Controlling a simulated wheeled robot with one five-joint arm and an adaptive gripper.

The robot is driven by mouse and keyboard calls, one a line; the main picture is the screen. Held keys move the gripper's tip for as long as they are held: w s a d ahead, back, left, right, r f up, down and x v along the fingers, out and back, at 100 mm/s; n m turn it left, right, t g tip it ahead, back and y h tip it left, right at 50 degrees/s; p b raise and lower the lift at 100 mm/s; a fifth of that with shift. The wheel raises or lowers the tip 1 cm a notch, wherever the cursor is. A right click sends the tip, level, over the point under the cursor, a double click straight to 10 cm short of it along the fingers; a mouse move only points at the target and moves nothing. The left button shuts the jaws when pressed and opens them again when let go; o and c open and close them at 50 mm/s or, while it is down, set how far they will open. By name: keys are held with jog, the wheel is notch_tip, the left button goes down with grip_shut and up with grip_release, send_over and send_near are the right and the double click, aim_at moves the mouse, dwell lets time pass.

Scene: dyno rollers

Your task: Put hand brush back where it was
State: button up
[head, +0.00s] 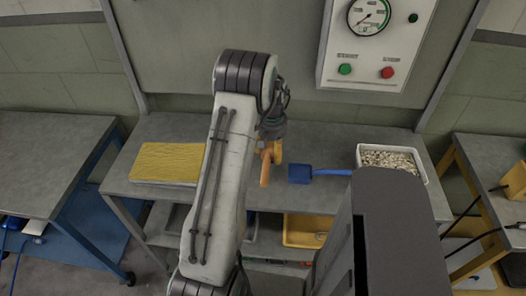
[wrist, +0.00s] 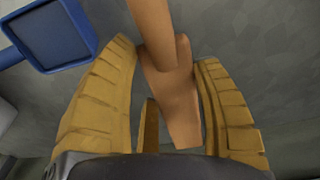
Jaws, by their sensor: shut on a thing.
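My gripper (head: 272,152) is shut on an orange-brown, wooden-looking piece, which I take to be the hand brush (head: 265,168). In the wrist view the hand brush (wrist: 170,85) lies between the two ridged yellow fingers of my gripper (wrist: 165,62). Its narrower part runs out past the top of that picture. No bristles can be made out. In the head view it is over the front part of the grey workbench (head: 330,135); I cannot tell whether it touches the top. My arm hides part of the bench.
A blue scoop-like tool (head: 301,174) lies right of my gripper, and shows at upper left in the wrist view (wrist: 55,35). A white tray of pale pieces (head: 424,170) stands farther right. A yellow cloth-like pad (head: 165,162) lies left. A yellow bin (head: 305,229) sits below.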

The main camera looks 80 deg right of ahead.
jog(key=shift+s+f, duration=0.1)
jog(key=shift+f, duration=0.05)
jog(key=o, duration=1.2)
